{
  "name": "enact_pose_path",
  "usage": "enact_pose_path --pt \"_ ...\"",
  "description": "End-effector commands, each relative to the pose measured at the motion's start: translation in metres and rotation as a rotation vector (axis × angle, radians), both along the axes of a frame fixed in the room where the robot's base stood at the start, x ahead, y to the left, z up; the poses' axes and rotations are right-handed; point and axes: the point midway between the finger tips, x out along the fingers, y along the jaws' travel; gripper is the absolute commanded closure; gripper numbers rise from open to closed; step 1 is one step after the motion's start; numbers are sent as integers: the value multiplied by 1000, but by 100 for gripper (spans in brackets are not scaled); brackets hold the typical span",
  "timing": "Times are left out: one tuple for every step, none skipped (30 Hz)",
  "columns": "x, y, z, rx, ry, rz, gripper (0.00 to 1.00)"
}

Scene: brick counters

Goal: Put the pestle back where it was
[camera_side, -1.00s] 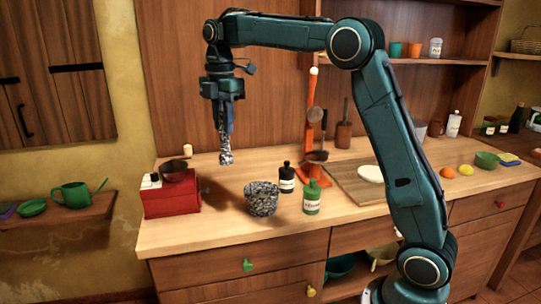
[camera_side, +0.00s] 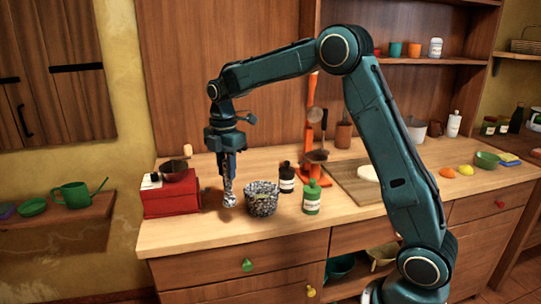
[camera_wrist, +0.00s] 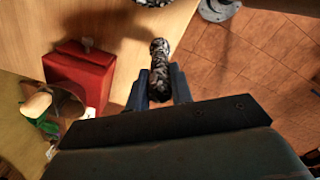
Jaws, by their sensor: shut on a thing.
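The pestle (camera_side: 229,197) is speckled black and white. My gripper (camera_side: 228,178) is shut on its upper part and holds it roughly upright, head down. In the side view its lower end is low over the counter, between the red box and the mortar; I cannot tell whether it touches the wood. The speckled mortar (camera_side: 262,203) stands just right of the pestle, and the pestle is outside it. In the wrist view the pestle (camera_wrist: 159,62) sticks out from between the fingers of my gripper (camera_wrist: 160,86).
The counter's front (camera_side: 230,232) is clear.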

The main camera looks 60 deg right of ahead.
Motion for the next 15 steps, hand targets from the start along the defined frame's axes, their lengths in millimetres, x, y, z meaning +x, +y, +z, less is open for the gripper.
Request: enact_pose_path --pt "-1 0 -9 0 3 0 100" --pt "0 0 -13 0 2 0 100" --pt "-1 0 -17 0 2 0 100" --pt "0 0 -21 0 1 0 100" --pt "0 0 -23 0 1 0 100" --pt "0 0 -26 0 1 0 100" --pt "0 0 -27 0 0 0 100" --pt "0 0 -28 0 -1 0 100" --pt "0 0 -29 0 -1 0 100" --pt "0 0 -29 0 -1 0 100" --pt "0 0 -30 0 -2 0 100" --pt "0 0 -29 0 -2 0 100" --pt "0 0 -30 0 -2 0 100" --pt "0 0 -30 0 -1 0 100" --pt "0 0 -32 0 -1 0 100"
